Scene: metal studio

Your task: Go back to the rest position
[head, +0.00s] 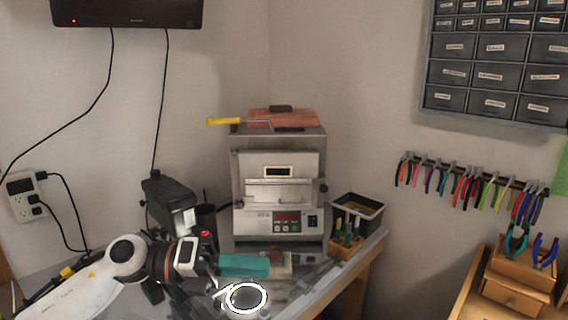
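My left arm comes in from the lower left, white with a dark and orange-ringed wrist. Its gripper (212,288) is low over the workbench (318,290), in front of the small kiln (280,190). The fingers are small and blend with the clutter, so I cannot tell whether they are open or shut. A teal block (244,265) lies just beyond them and a bright white ring (245,297) is to their right. I cannot tell whether the gripper touches either. My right gripper is not in view.
A black bin (358,212) and a wooden holder with tools (346,243) stand right of the kiln. A dark device (168,205) stands left of it. Pliers hang on a wall rack (470,180). A wooden drawer unit (520,280) is at lower right.

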